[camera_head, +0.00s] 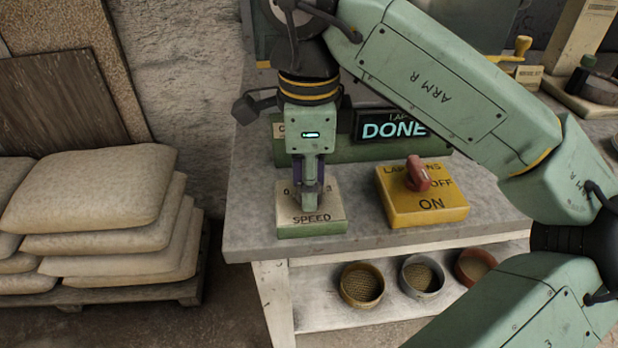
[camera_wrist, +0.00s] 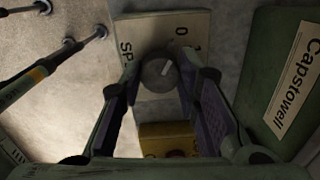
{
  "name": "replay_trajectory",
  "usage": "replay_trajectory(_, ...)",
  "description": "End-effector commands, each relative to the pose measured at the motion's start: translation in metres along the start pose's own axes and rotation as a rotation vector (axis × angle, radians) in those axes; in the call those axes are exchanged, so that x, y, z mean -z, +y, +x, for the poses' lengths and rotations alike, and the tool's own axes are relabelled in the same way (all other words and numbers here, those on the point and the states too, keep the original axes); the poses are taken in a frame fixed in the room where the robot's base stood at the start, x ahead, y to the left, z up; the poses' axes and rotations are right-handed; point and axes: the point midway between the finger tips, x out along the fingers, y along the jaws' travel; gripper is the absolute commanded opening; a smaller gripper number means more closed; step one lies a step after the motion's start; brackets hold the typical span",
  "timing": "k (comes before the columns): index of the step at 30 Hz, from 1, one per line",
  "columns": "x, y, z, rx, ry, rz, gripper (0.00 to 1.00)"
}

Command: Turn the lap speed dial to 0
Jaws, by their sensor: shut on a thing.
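The speed dial's cream plate (camera_head: 324,228) sits on a green block at the front left of the bench, with SPEED printed on its front part. Its grey round knob (camera_wrist: 156,76) shows in the wrist view between my fingers. A short white mark on the knob points up and right, roughly toward the printed 0; the exact setting is hard to read. My gripper (camera_head: 309,192) points straight down over the plate, shut on the knob, with one finger on each side. In the head view my fingers hide the knob and some of the numbers.
A yellow switch box (camera_head: 425,206) with a red handle stands close to the right, its handle near OFF. A display (camera_head: 392,127) behind reads DONE. Stacked sacks (camera_head: 95,200) lie left of the bench.

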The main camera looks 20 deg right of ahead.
Motion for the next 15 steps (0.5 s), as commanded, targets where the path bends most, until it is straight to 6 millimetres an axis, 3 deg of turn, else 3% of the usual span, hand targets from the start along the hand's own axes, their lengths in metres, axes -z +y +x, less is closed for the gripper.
replay_trajectory(15,-0.0004,-0.0005,-0.0006,0.003,-0.003,-0.048,0.02)
